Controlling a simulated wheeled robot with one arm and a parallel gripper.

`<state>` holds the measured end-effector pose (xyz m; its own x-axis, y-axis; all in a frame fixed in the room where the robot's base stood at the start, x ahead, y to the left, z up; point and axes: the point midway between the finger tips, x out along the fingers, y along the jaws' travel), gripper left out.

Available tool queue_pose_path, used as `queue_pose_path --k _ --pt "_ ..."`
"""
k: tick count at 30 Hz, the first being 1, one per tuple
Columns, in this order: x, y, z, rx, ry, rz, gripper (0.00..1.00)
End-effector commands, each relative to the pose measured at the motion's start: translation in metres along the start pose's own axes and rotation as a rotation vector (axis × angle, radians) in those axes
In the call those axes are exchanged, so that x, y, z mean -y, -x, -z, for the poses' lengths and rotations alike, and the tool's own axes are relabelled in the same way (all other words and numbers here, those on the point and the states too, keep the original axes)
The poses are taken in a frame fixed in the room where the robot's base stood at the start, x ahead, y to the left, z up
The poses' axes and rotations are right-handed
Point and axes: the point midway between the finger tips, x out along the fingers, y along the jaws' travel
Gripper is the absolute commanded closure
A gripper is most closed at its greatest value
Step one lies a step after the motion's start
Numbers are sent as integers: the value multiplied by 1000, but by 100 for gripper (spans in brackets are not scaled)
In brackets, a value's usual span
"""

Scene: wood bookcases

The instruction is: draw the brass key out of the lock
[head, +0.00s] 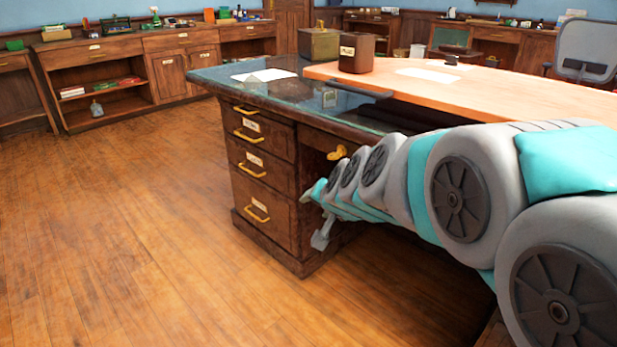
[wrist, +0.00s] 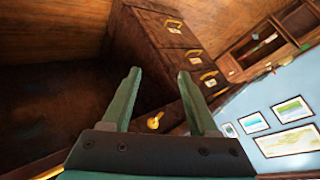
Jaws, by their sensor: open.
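The brass key (head: 337,153) sticks out of the front of the desk, just below the top and right of the drawer stack. In the wrist view the yellow key (wrist: 154,121) shows between the two green fingers, low in the gap. My gripper (wrist: 160,73) is open, with nothing between its fingers touching them that I can see. In the head view my gripper (head: 320,232) is partly hidden by my arm and hangs in front of the desk, below the key. The lock itself is too small to make out.
The desk drawers (head: 262,165) have yellow handles that stick out left of the key. The desk top (head: 215,80) overhangs them. A brown box (head: 357,53) and an olive box (head: 319,43) stand on top. The wood floor (head: 120,230) at left is clear.

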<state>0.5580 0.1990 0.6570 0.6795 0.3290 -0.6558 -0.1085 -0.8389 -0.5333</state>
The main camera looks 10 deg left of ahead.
Motion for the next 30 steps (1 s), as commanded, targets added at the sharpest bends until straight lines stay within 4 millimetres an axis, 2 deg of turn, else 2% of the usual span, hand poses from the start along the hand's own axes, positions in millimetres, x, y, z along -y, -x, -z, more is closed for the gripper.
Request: queue_pose_path --k 1,6,10,13,19,24,30 --pt "18 -19 13 -62 -38 33 40" --pt "65 -60 67 -315 -210 125 40" --pt "85 -82 96 -504 -342 166 40" --pt "91 -93 111 -655 -443 183 40" --pt "81 -104 110 -957 -615 173 40" --pt "62 -98 88 -1181 -707 137 40" --pt "48 -88 66 -1322 -744 106 40"
